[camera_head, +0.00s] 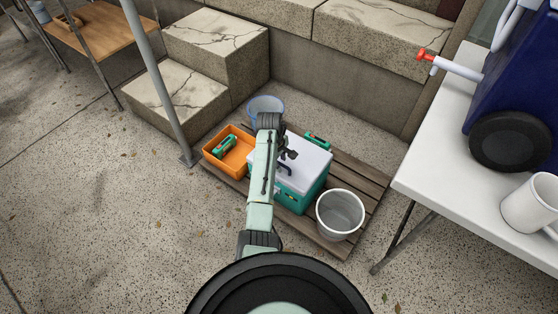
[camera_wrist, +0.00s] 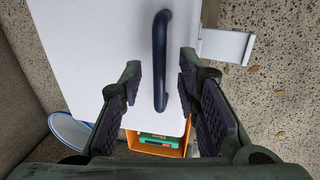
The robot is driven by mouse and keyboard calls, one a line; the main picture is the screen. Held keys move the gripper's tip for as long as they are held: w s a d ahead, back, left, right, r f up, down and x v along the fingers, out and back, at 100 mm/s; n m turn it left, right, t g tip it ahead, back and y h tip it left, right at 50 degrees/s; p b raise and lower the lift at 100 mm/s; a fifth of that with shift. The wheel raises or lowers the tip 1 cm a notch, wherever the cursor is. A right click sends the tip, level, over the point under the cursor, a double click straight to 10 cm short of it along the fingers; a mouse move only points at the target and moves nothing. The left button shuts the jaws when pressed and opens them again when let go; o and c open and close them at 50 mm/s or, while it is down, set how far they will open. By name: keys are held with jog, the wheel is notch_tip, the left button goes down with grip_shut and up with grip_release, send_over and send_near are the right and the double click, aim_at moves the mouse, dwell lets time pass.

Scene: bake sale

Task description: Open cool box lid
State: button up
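The cool box (camera_head: 297,200) is teal with a white lid (camera_head: 312,158) and stands on a wooden pallet. The lid looks shut. A dark bar handle (camera_wrist: 161,40) runs along the lid and shows large in the wrist view, where the lid (camera_wrist: 95,40) fills much of the picture. My gripper (camera_head: 288,154) is over the lid in the head view. In the wrist view my gripper (camera_wrist: 160,75) is open, with one finger on each side of the handle and gaps to both. Part of the box is hidden behind my arm in the head view.
An orange crate (camera_head: 214,163) with a green item (camera_head: 223,145) inside is left of the box. A blue bucket (camera_head: 265,104) stands behind, a grey bucket (camera_head: 340,214) at front right. The pallet (camera_head: 368,178) lies below stone steps; a white table (camera_head: 440,180) is at right.

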grip_shut()
dwell(0.7)
